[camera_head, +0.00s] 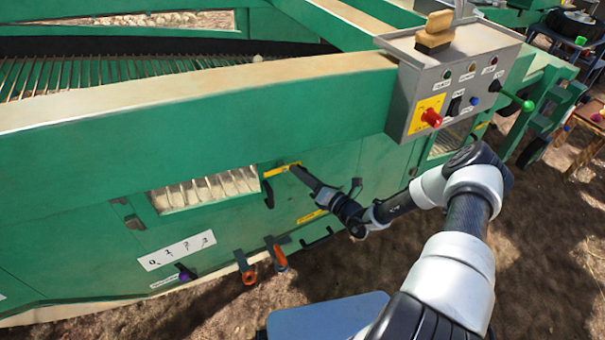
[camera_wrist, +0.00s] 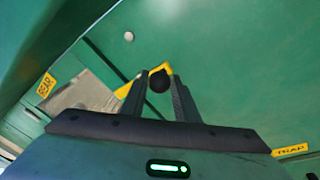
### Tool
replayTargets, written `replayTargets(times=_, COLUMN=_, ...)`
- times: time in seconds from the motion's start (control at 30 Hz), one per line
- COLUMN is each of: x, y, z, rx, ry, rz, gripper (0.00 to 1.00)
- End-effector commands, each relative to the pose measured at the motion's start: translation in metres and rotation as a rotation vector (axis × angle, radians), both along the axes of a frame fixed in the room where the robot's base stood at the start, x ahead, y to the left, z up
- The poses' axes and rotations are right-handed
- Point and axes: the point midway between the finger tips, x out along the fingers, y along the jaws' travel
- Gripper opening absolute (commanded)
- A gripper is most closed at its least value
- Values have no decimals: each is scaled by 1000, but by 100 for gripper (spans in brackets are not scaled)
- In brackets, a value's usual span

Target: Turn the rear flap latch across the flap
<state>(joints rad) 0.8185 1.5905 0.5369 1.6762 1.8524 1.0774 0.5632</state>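In the wrist view, a yellow latch bar (camera_wrist: 161,67) with a round black knob (camera_wrist: 158,82) shows on the green panel. The knob lies between the fingertips of my gripper (camera_wrist: 158,78) and nearly fills the gap. I cannot tell whether both fingers press on it. A yellow REAR label (camera_wrist: 46,85) is left of the latch, beside a pale window opening. In the head view, my gripper (camera_head: 296,171) reaches the green side panel just right of the window (camera_head: 205,191). The gripper hides most of the latch there.
A yellow TRAP label (camera_wrist: 290,150) is at the lower right in the wrist view. In the head view, orange-ended handles (camera_head: 247,270) stick out below, near a purple knob (camera_head: 184,274). A grey control box (camera_head: 455,75) overhangs the panel at the upper right.

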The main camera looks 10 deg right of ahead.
Motion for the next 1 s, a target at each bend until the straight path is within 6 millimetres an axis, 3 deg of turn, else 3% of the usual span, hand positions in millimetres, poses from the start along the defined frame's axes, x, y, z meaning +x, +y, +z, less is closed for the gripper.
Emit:
replayTargets(times=0.07, x=1, y=-3, z=-1, rx=-3, ry=1, rz=-6, gripper=6)
replayTargets(times=0.5, x=2, y=-7, z=15, rx=-238, ry=-78, rz=-10, gripper=5)
replayTargets(times=0.77, x=4, y=-8, z=17, rx=-246, ry=-89, rz=-13, gripper=5)
replayTargets(times=0.8, x=5, y=-8, z=17, rx=-245, ry=-90, rz=-14, gripper=31)
replayTargets(times=0.9, x=5, y=-8, z=18, rx=-245, ry=-91, rz=-14, gripper=43)
replayTargets(times=1.0, x=4, y=-7, z=16, rx=-243, ry=-86, rz=-10, gripper=43)
